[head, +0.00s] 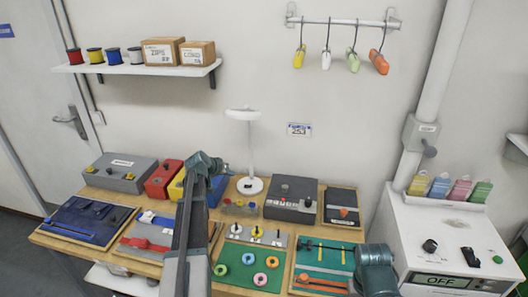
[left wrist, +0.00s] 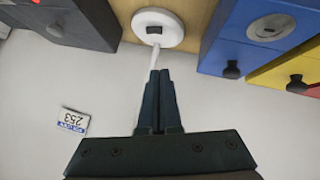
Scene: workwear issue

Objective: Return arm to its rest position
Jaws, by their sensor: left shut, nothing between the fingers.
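My left arm (head: 188,225) rises from the bottom of the head view, left of centre, and reaches over the table. Its gripper (head: 222,169) is above the back of the table, just left of the white lamp (head: 250,150). In the left wrist view the two dark fingers (left wrist: 160,82) lie together, shut and empty. They overlap the lamp's stem in that view, with the lamp base (left wrist: 172,38) beyond them. A teal part of my right arm (head: 375,268) shows at the lower right; the right gripper is out of view.
The wooden table (head: 140,203) holds trays, a green ring board (head: 248,284), a grey box (head: 120,175), a red box (head: 163,181) and a dark box (head: 291,197). A white cabinet (head: 440,225) stands at right. A shelf (head: 135,69) and hook rail (head: 343,21) are above.

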